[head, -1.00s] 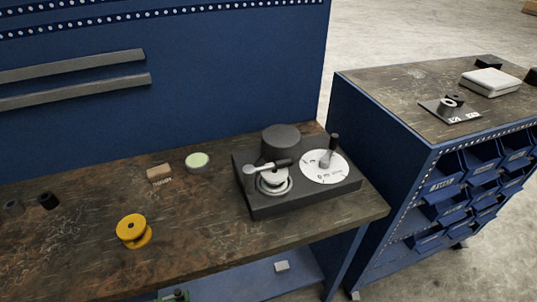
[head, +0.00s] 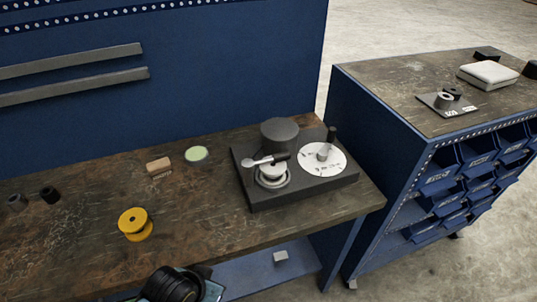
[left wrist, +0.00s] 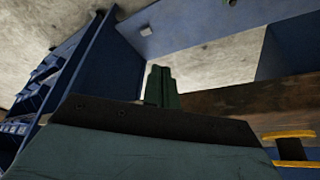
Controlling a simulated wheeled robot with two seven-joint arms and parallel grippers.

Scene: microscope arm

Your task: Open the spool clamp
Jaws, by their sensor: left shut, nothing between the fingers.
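The spool clamp (head: 265,160) is a metal lever with a black grip. It lies across a pale round spindle (head: 271,174) on the dark machine base (head: 305,191) near the right end of the bench. My left gripper (left wrist: 160,72) shows in the left wrist view, with its green fingers together and nothing between them. In the head view, black and teal parts of my arm rise at the front bench edge, well to the front left of the machine, and the fingertips cannot be made out. The clamp is not seen in the left wrist view. My right gripper is out of view.
A yellow spool (head: 135,223) stands near my arm. A green-topped disc (head: 196,155), a wooden block (head: 158,165) and dark cylinders (head: 49,195) sit farther back. On the machine are a dark drum (head: 280,134) and a white dial (head: 313,162).

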